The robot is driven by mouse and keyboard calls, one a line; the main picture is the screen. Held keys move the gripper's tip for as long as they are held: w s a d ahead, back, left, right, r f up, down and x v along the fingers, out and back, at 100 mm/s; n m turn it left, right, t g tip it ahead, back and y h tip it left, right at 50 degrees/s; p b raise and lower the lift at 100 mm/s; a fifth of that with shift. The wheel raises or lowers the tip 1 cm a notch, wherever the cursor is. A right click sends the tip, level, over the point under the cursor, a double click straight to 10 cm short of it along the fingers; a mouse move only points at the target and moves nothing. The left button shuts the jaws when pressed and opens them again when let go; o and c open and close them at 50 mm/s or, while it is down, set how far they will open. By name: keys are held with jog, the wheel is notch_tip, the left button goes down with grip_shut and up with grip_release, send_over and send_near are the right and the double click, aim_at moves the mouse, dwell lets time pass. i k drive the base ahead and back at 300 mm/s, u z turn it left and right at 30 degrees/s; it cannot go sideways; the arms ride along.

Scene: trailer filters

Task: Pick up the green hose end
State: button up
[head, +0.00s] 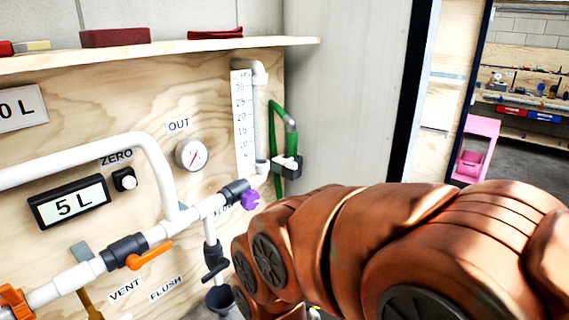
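The green hose (277,118) hangs at the right end of the plywood panel, beside the white numbered scale. A white part sits at the holder. I cannot tell whether the hose end touches the holder. My copper-coloured arm fills the lower right and passes in front of the panel's lower edge. My gripper is not visible in this view.
White pipes with an orange valve handle (149,256) and a purple knob (250,200) run across the panel. A gauge (191,154) and a display (68,202) are mounted there. A shelf (150,50) juts out above. A pink holder (474,150) stands at the right, by the doorway.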

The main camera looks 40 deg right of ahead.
aim_at(293, 134)
jog(key=u, duration=3.2)
jog(key=k, duration=2.65)
jog(key=z, duration=0.4)
